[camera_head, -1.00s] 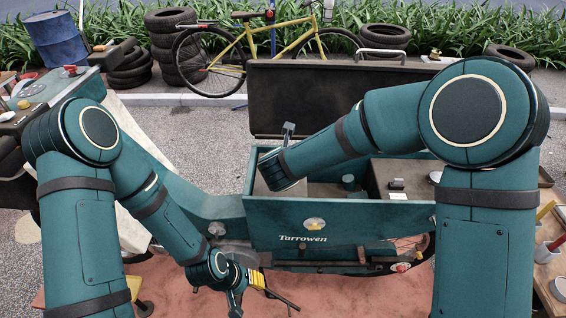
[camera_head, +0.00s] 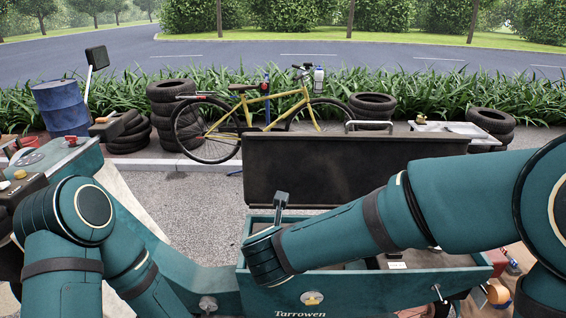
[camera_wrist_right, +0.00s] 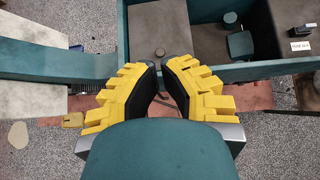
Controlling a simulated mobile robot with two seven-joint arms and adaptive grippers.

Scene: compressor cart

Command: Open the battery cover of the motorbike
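The motorbike is a teal machine marked Tarrowen, with an open-topped teal box (camera_head: 365,300) on it. A dark lid (camera_head: 340,170) stands raised behind the box. In the right wrist view, a flat grey-brown panel (camera_wrist_right: 160,22) with a small round knob (camera_wrist_right: 160,52) lies inside the box; I take it for the battery cover, and it looks closed. My right gripper (camera_wrist_right: 161,66) has its yellow-and-black fingertips nearly together, just short of the knob at the panel's near edge. I cannot tell whether they touch it. The right wrist hides this gripper in the head view. My left gripper is out of view.
The box's teal rim (camera_wrist_right: 250,72) runs close to the fingers. Behind stand a yellow bicycle (camera_head: 262,105), tyres (camera_head: 372,105) and a blue barrel (camera_head: 62,107).

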